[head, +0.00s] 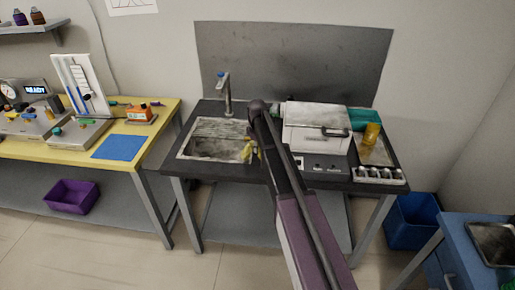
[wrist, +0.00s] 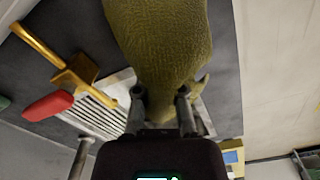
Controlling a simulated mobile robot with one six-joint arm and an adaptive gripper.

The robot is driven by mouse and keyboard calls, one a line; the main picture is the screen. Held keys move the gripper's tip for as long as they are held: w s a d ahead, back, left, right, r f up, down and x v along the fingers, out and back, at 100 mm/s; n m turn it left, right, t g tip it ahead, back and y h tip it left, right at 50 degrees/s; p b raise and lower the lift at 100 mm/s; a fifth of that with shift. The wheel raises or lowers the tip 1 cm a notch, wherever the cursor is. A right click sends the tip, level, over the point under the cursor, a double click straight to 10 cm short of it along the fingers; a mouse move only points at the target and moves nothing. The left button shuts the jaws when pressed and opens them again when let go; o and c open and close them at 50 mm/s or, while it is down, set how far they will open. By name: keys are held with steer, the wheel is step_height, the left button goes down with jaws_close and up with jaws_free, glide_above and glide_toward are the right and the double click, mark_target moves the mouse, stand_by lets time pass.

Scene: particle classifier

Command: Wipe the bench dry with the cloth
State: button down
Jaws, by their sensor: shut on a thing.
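My gripper (wrist: 160,95) is shut on an olive-yellow cloth (wrist: 155,40), which hangs out between the fingers and fills the upper middle of the wrist view. In the head view, a yellowish bit of the cloth (head: 249,153) shows beside the right edge of the sink; my arm hides most of the gripper. The dark bench (head: 183,133) holds the sink. Its dark surface also shows beside the cloth in the wrist view (wrist: 226,65). I cannot tell whether the cloth touches the bench, and no wet patch can be made out clearly.
A metal sink (head: 190,152) with a tap (head: 226,95) is on the left of the bench. A white machine (head: 315,130), an amber jar (head: 371,134) and a rack of small vials (head: 380,176) crowd the right. A yellow table (head: 165,108) stands to the left.

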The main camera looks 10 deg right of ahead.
mark_target(257, 163)
steer(key=shift+f+b, duration=2)
steer(key=shift+f, duration=0.3)
jaws_free()
steer(key=shift+f, duration=0.15)
steer(key=shift+f+b, duration=1.7)
steer(key=shift+b, duration=0.1)
steer(key=shift+s+r, duration=0.1)
steer(key=shift+r, duration=0.1)
steer(key=c, duration=0.7)
steer(key=shift+o, duration=0.2)
